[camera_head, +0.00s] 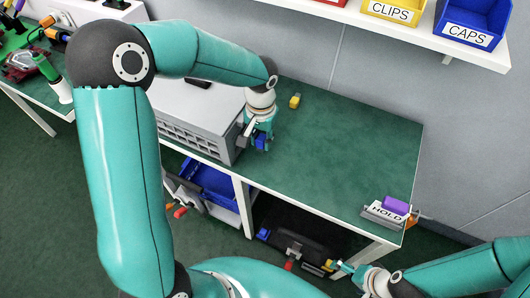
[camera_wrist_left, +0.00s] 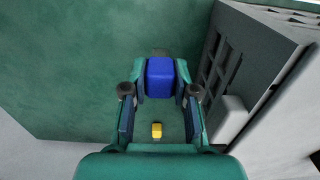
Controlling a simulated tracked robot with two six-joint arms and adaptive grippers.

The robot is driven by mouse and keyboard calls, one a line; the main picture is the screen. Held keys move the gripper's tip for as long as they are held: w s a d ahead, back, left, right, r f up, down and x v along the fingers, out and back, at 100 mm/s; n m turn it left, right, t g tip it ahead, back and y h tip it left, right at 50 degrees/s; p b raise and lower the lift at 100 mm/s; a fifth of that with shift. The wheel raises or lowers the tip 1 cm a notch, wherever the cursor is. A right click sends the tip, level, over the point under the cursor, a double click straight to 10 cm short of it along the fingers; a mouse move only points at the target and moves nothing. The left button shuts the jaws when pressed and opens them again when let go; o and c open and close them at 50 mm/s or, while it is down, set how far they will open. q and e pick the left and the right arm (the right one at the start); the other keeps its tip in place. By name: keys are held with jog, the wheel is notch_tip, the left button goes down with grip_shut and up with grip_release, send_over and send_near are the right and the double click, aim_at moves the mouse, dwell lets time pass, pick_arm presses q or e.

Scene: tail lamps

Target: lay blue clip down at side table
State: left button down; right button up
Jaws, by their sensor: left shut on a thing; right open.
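My left gripper (camera_head: 257,136) is shut on the blue clip (camera_head: 262,142), low over the green top of the side table (camera_head: 345,150), close beside the grey slotted box. In the left wrist view the blue clip (camera_wrist_left: 160,78) sits between the fingertips (camera_wrist_left: 160,88), with the green tabletop (camera_wrist_left: 75,85) behind it. I cannot tell whether the clip touches the table. My right gripper (camera_head: 337,268) is open at the lower right, in front of the table's lower shelf.
The grey slotted box (camera_head: 200,115) stands left of my left gripper. A yellow clip (camera_head: 295,101) lies behind it. A HOLD sign (camera_head: 386,214) with a purple block (camera_head: 396,205) is at the right end. The table's middle is clear. Bins (camera_head: 392,10) sit on a wall shelf.

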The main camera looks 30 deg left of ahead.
aim_at(261, 137)
pick_arm(q)
jog(key=shift+f, duration=3.5)
jog(key=c, duration=0.9)
grip_release()
jog(key=shift+f, duration=0.1)
notch_tip(261, 137, up, 12)
jog(key=shift+r, duration=0.15)
